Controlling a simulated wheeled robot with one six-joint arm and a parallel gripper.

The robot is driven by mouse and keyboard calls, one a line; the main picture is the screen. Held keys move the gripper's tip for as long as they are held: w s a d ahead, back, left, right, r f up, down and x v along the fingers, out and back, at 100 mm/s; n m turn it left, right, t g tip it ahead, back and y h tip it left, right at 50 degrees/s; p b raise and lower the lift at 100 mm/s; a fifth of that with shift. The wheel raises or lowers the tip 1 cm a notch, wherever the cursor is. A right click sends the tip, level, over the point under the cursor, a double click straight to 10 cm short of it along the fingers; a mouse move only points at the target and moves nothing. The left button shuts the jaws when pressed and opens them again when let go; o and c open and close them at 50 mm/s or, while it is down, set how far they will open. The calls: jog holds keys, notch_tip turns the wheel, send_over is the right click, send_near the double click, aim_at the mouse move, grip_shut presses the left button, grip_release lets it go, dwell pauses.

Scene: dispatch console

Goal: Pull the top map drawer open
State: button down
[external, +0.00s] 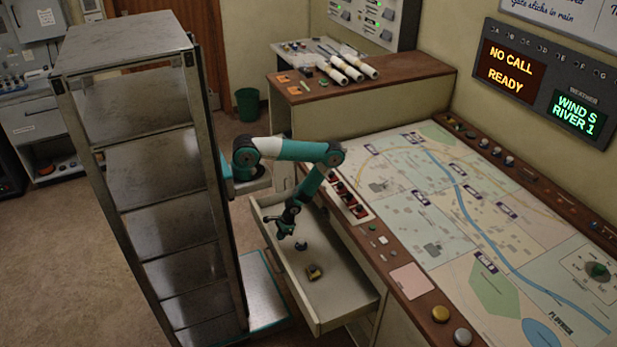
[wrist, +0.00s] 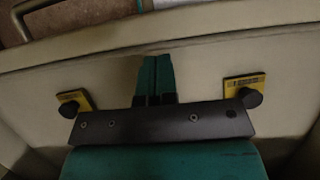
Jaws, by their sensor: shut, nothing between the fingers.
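The top map drawer (external: 345,305) stands pulled out from the left side of the map console in the external view. Its pale inside and rim are in plain sight. The pale drawer inside also fills much of the wrist view (wrist: 200,60). My gripper (external: 287,230) points down over the far part of the open drawer. In the wrist view its two green fingers (wrist: 155,78) are together with nothing between them. I cannot tell whether the fingertips touch the drawer.
Small yellow items with black knobs lie in the drawer; one (external: 315,272) shows in the external view, two in the wrist view, left (wrist: 75,102) and right (wrist: 243,90). The map table (external: 430,220) lies right of the drawer. A tall metal shelf (external: 160,170) stands left.

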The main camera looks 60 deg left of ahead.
aim_at(273, 237)
jog(key=s, duration=0.4)
jog(key=shift+s, duration=0.15)
dwell(0.4)
jog(key=w, duration=0.4)
jog(key=shift+w, duration=0.35)
jog(key=b+v, duration=0.1)
jog(key=v, duration=0.8)
jog(key=shift+r, duration=0.5)
jog(key=shift+s, duration=0.15)
